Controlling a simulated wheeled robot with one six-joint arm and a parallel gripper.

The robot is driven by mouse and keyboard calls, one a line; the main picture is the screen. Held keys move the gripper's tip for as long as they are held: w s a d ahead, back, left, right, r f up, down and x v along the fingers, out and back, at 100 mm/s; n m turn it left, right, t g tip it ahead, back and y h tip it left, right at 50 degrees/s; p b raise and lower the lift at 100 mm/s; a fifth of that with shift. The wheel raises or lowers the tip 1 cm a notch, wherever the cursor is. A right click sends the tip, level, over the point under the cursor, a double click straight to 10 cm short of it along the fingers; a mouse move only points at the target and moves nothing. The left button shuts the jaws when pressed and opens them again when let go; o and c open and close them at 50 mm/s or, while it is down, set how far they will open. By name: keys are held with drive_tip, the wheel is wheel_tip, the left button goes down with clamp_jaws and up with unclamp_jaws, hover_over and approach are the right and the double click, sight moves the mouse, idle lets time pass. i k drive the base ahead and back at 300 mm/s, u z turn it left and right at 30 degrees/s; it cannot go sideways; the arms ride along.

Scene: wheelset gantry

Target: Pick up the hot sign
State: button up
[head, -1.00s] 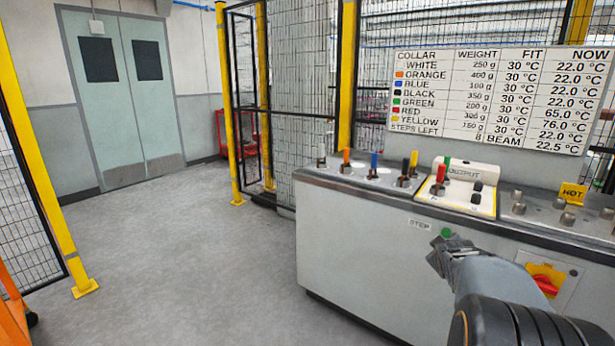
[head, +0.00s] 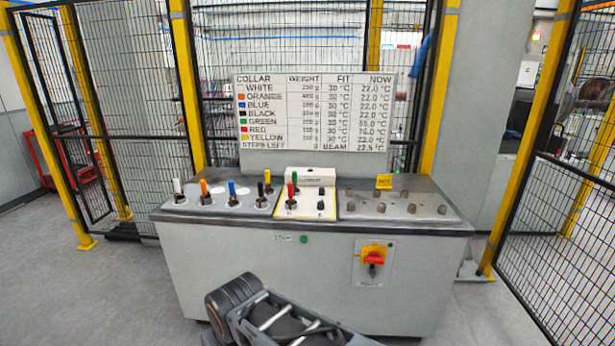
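The hot sign (head: 384,181) is a small yellow plate. It stands upright on the right part of the console top, at the back among short grey knobs. Its lettering is too small to read now. Part of my arm shows at the bottom of the head view, in front of the console. I cannot make out my gripper's fingers in this view, and nothing of mine touches the sign.
The grey console (head: 260,270) holds coloured levers on its left and a white output unit (head: 308,178) mid-top. A red switch (head: 373,258) is on its front. A readings board (head: 313,112) stands behind. Mesh fencing (head: 575,180) closes in on the right; floor is clear at left.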

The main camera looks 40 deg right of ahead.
sight(383, 182)
drive_tip(key=z, duration=2.25)
drive_tip(key=i, duration=1.2)
drive_tip(key=u, duration=0.7)
drive_tip(key=i, duration=0.65)
drive_tip(key=u, duration=0.4)
